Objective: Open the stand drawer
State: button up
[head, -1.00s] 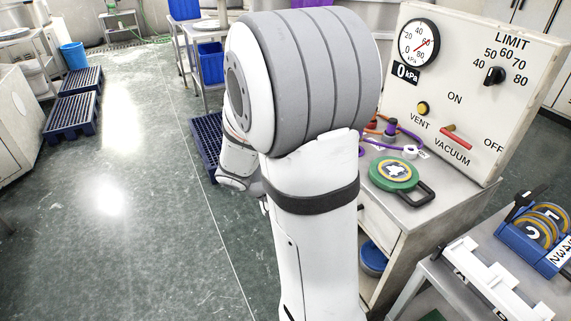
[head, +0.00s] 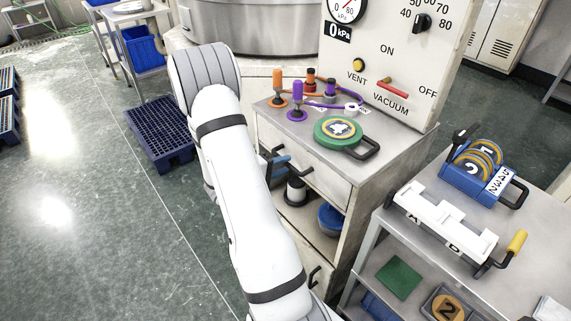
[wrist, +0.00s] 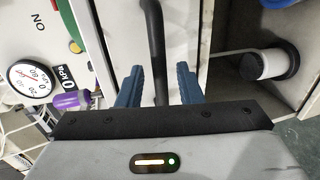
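The stand (head: 345,215) has a pale drawer front (head: 325,182) under its grey top, with a black bar handle (head: 303,167). The drawer looks shut. My gripper (head: 280,165) is at the handle's left part, partly hidden by my arm. In the wrist view, the drawer front (wrist: 120,35) fills the upper middle. The handle (wrist: 154,40) runs down between the two blue fingers of my gripper (wrist: 158,80). The fingers are apart, one on each side of the bar, with gaps showing. The handle's lower end is hidden behind the gripper body.
On the stand are a green round device (head: 338,131), orange and purple plugs and a gauge panel (head: 385,70). An open shelf below holds a black-and-white spool (head: 296,192) and a blue bowl (head: 331,219).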

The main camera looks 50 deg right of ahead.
jog(key=shift+x, duration=1.1)
grip_shut()
jog(key=shift+a, duration=0.15)
